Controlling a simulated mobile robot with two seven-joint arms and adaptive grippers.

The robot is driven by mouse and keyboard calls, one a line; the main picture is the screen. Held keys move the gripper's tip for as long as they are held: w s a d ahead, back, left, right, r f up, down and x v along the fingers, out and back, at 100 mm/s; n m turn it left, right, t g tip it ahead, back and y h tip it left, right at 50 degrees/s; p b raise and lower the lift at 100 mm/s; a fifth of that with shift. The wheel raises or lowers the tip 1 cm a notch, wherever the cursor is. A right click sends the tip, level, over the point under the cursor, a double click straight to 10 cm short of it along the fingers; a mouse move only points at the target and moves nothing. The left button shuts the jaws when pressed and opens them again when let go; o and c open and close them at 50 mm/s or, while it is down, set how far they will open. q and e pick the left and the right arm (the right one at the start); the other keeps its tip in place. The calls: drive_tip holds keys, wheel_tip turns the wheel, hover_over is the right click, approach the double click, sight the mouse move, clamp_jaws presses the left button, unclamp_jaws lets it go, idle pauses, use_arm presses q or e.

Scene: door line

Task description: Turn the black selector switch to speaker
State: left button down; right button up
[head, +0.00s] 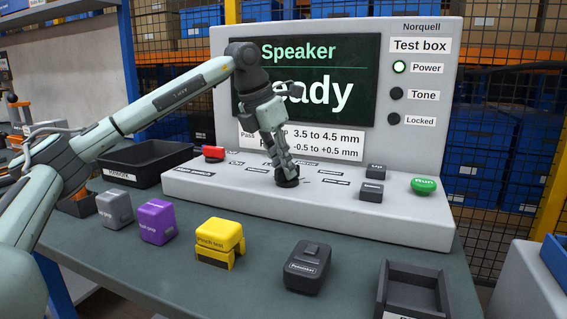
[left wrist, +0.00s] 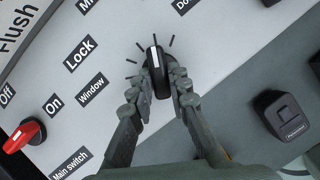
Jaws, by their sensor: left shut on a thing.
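The black selector switch (head: 288,183) is a round knob on the sloped grey panel of the test box (head: 405,222). In the left wrist view the knob (left wrist: 156,62) shows a white pointer line, and short tick marks fan out around it. My left gripper (head: 286,172) reaches down from above with its fingers shut on the knob's sides; these fingers (left wrist: 161,88) also show in the left wrist view. The screen (head: 358,60) reads "Speaker" with "Ready" below, partly hidden by my arm. Several position labels are too small or covered to read. My right gripper is out of view.
A red main switch (head: 214,153), the Up (head: 376,171) and Down (head: 371,191) keys and a green Run button (head: 423,185) sit on the panel. The Power lamp (head: 399,67) is lit. Grey, purple and yellow blocks (head: 220,236) and a dark Pacemaker (head: 307,268) stand in front.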

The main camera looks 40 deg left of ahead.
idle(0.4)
use_arm(q)
drive_tip(key=c, duration=1.4)
unclamp_jaws()
drive_tip(key=shift+c, duration=0.2)
drive_tip(key=v, duration=1.2)
drive_tip(key=shift+a, duration=0.1)
